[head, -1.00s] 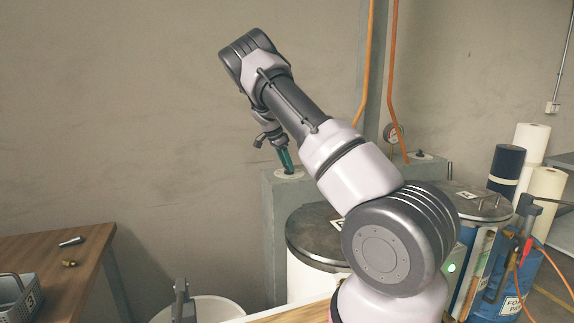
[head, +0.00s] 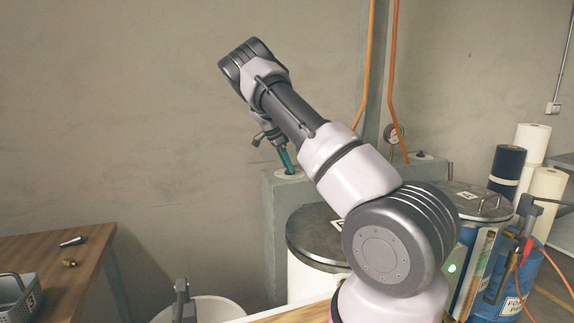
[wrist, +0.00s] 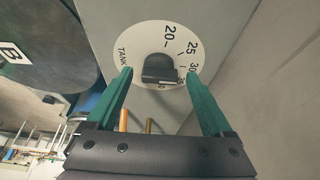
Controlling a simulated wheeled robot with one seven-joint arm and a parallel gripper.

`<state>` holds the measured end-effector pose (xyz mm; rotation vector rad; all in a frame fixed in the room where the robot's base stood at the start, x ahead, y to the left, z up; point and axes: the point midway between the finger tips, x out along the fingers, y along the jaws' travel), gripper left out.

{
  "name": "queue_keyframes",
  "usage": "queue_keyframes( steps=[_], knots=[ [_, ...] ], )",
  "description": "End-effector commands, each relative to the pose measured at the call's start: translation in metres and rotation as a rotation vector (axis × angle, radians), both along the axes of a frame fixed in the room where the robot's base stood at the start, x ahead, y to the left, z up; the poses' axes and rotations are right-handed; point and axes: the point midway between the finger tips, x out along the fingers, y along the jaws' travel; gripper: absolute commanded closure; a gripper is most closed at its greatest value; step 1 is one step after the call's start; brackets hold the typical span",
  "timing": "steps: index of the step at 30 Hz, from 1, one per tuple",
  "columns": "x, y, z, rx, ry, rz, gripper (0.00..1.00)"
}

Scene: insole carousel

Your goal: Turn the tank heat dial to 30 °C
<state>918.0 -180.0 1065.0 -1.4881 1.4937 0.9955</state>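The tank heat dial (wrist: 140,92) shows in the wrist view as a round white face marked TANK, with 20, 25, 30 and further figures partly hidden. Its black knob (wrist: 158,68) stands in the middle. I cannot tell which figure the knob points at. My gripper (wrist: 159,73) is open, with its green fingers on either side of the knob and gaps to it. In the head view my gripper (head: 284,158) points down at the dial (head: 289,174), on top of a grey block; its far finger and the knob are hidden there.
The grey block (head: 283,210) stands by the wall, behind lidded drums (head: 318,240). A wooden table (head: 85,262) with a grey basket (head: 20,302) is at the left. Orange pipes (head: 392,75) rise behind my arm.

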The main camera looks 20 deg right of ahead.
Motion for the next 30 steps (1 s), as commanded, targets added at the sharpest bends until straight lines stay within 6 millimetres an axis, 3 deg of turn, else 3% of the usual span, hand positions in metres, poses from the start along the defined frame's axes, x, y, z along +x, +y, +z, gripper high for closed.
queue_keyframes(
  steps=[11, 24, 30],
  knots=[
    [0.000, 0.001, 0.005, -0.001, -0.001, 0.001, 0.12],
    [0.001, 0.032, 0.078, 0.000, -0.003, 0.001, 0.12],
    [0.001, 0.040, 0.097, 0.000, -0.001, 0.001, 0.12]
  ],
)
